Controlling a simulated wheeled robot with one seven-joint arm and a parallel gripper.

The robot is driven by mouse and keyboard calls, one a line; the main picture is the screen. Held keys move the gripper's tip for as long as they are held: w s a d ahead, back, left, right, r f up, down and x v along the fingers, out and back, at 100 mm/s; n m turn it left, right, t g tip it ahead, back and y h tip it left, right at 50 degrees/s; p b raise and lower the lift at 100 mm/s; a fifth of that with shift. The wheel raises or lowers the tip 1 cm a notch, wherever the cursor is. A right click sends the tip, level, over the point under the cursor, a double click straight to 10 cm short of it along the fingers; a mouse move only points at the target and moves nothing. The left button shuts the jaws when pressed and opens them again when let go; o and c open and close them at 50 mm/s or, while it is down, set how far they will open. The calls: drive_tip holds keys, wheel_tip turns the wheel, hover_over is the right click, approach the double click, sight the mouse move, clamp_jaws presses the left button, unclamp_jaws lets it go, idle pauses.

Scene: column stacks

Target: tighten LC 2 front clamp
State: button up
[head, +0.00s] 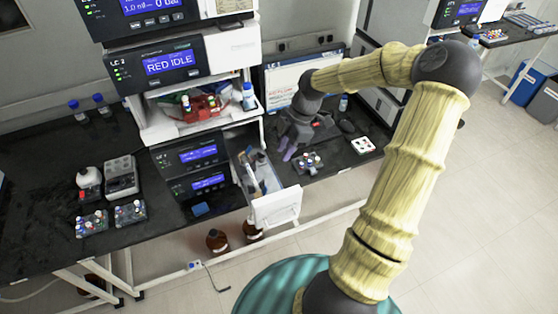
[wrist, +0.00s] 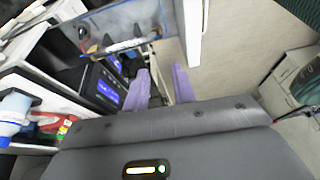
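The LC 2 stack (head: 170,62) stands at the left centre of the head view, its screen reading "RED IDLE". Low in it, a compartment door or drawer (head: 275,207) stands open toward me. A slim column-like rod with a blue part (head: 252,174) lies along its inside; it also shows in the wrist view (wrist: 125,46). The front clamp is too small to tell apart for sure. My gripper (head: 288,152) is to the right of the open door, above the bench. In the wrist view its two purple fingers (wrist: 160,88) are apart, with nothing between them.
A tray of vials (head: 308,162) and a white block (head: 363,146) sit on the right bench. Brown bottles (head: 217,240) stand below the bench.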

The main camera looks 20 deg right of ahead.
drive_tip(key=s+a+f+m+h+b, duration=0.1)
drive_tip(key=s+a+m, duration=0.1)
drive_tip(key=s+a+f+m+h+b, duration=0.1)
drive_tip(key=s+a+f+m+b, duration=0.2)
drive_tip(key=s+a+f+m, duration=0.1)
drive_tip(key=shift+a+f+g+h+b, duration=0.1)
drive_tip(key=shift+a+g+h+b, duration=0.2)
drive_tip(key=shift+a+h+b, duration=0.1)
drive_tip(key=s+a+m+t+h+b, duration=0.1)
drive_tip(key=s+a+m+t+b, duration=0.2)
drive_tip(key=s+m+b, duration=0.2)
drive_tip(key=s+m, duration=0.3)
drive_tip(key=m, duration=0.3)
drive_tip(key=shift+m+b, duration=0.3)
drive_tip(key=shift+b, duration=0.05)
drive_tip(key=shift+s, duration=0.1)
